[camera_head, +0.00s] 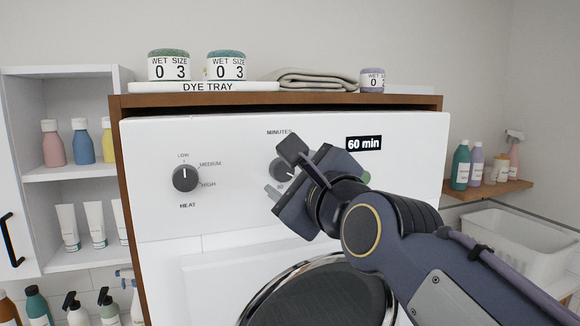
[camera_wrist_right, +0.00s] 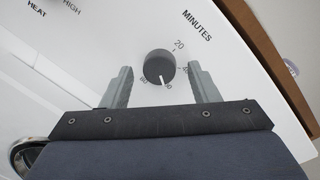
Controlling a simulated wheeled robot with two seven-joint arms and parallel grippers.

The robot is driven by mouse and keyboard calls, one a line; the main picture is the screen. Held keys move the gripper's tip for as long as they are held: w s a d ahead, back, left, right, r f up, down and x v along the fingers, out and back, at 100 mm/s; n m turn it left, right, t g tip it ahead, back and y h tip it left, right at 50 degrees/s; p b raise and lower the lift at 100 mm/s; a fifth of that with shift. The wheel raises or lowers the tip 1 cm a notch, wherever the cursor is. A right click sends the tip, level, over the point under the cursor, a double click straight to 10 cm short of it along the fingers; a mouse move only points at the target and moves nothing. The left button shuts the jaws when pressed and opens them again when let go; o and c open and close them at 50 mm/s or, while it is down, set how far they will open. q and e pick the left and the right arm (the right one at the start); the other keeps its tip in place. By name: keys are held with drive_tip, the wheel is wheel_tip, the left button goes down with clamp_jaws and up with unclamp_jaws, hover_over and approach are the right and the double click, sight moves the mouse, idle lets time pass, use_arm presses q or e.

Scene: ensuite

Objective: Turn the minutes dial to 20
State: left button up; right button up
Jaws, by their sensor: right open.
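The minutes dial (camera_wrist_right: 159,67) is a dark round knob on the white front panel, under the word MINUTES. In the right wrist view its white pointer mark faces the number that looks like 60. The number 20 is printed around the ring nearer the word MINUTES. The dial shows partly in the head view (camera_head: 279,169), covered on its right by my right gripper. A black display (camera_head: 364,143) reads "60 min". My right gripper (camera_wrist_right: 160,76) is open, with one grey finger on each side of the dial in the picture and visible gaps to both. My left gripper is not in view.
The heat dial (camera_head: 185,178) sits left on the same panel (camera_head: 225,140). A round glass door (camera_head: 318,296) lies below. Jars and a folded cloth (camera_head: 316,79) rest on the wooden top. Shelves with bottles stand left; a white basket (camera_head: 525,240) is at right.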

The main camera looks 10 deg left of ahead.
drive_tip(key=shift+w+a, duration=0.2)
drive_tip(key=shift+c, duration=0.4)
drive_tip(key=c, duration=0.9)
